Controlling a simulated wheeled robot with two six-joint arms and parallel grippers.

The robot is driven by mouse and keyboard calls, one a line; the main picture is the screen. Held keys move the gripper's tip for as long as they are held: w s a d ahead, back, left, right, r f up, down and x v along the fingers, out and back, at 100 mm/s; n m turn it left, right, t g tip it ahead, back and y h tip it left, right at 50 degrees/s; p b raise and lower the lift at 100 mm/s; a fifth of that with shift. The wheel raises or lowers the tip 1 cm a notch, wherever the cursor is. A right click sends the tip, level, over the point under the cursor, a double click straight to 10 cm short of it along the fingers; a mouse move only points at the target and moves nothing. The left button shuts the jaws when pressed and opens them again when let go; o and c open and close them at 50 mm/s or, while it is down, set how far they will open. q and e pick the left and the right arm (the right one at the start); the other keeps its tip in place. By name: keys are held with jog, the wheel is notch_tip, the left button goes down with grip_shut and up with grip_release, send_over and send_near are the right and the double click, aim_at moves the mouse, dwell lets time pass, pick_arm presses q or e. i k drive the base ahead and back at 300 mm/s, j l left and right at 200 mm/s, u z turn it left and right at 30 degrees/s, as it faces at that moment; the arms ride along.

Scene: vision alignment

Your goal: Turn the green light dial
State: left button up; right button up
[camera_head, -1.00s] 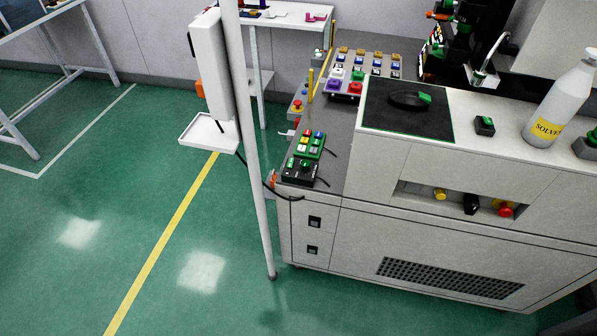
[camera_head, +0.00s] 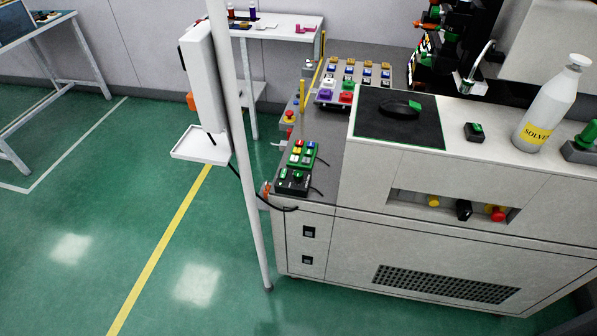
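A black control box (camera_head: 293,181) with green knobs sits at the front left corner of the grey worktop. Behind it, touching or very close, is a green box (camera_head: 302,154) with several coloured buttons. A small black box with a green top (camera_head: 475,131) stands on the white machine, right of the dark mat. The knobs are too small to tell which one is the light dial or how it is turned. Neither of my grippers is in view.
A white machine cabinet (camera_head: 420,240) fills the right side. A white pole (camera_head: 245,180) stands left of it. A mouse (camera_head: 400,108) lies on the dark mat. A solvent bottle (camera_head: 550,105) stands at right. The green floor (camera_head: 90,220) at left is clear.

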aim_at(297, 174)
jog(key=j+z, duration=0.1)
jog(key=z, duration=0.3)
jog(key=j+z, duration=0.15)
jog(key=z, duration=0.25)
jog(key=j+z, duration=0.2)
jog(key=z, duration=0.2)
jog(key=j+z, duration=0.15)
jog(key=j, duration=0.25)
jog(key=j+z, duration=0.1)
jog(key=j, duration=0.35)
jog(key=k+j+z, duration=0.15)
jog(key=j, duration=0.25)
jog(key=j+z, duration=0.1)
jog(key=j, duration=0.3)
jog(key=k+j+z, duration=0.15)
jog(key=j, duration=0.25)
jog(key=k+j+z, duration=0.15)
jog(key=j, duration=0.2)
